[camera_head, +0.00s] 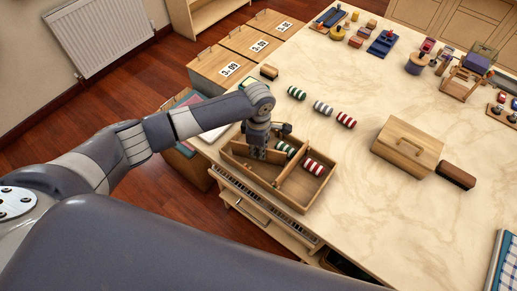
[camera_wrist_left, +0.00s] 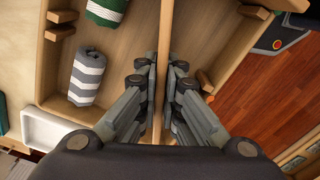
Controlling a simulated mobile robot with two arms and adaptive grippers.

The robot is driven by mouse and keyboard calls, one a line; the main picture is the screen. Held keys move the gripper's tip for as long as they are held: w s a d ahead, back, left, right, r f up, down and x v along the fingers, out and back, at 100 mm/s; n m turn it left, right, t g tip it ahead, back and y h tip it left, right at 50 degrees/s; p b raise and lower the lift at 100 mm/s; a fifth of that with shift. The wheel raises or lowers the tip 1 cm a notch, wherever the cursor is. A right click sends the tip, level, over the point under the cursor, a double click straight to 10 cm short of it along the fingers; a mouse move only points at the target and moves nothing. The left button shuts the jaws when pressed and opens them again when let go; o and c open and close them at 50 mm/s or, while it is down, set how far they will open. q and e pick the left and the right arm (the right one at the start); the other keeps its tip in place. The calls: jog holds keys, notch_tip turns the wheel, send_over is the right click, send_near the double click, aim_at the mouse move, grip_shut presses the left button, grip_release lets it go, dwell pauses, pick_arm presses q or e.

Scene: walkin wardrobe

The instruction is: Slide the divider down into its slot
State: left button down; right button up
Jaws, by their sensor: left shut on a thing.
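The divider (camera_wrist_left: 166,45), a thin light-wood panel, stands edge-on between the fingers of my left gripper (camera_wrist_left: 165,72) in the left wrist view. My left gripper (camera_head: 264,156) is shut on it, over the left part of an open wooden box (camera_head: 318,189) in the head view. Small wooden slot blocks (camera_wrist_left: 60,32) line a box wall, with others on another wall (camera_wrist_left: 205,81). I cannot tell whether the divider's lower edge sits in a slot. A grey-striped roll (camera_wrist_left: 87,77) and a green-striped roll (camera_wrist_left: 106,10) lie left of the divider. My right gripper is not in view.
A red-striped roll (camera_head: 313,166) lies in the box. Several striped rolls, such as a grey one (camera_head: 322,107), lie behind it on the marble top. A lidded wooden box (camera_head: 408,147) and dark brush (camera_head: 456,175) stand to the right. Clear tabletop lies between.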

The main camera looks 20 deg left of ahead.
pick_arm(q)
jog(key=shift+f, duration=0.1)
jog(key=c, duration=1.8)
grip_release()
notch_tip(320, 180, up, 12)
jog(key=shift+r+b, duration=0.2)
jog(key=shift+b, duration=0.7)
jog(key=shift+s+f, duration=0.1)
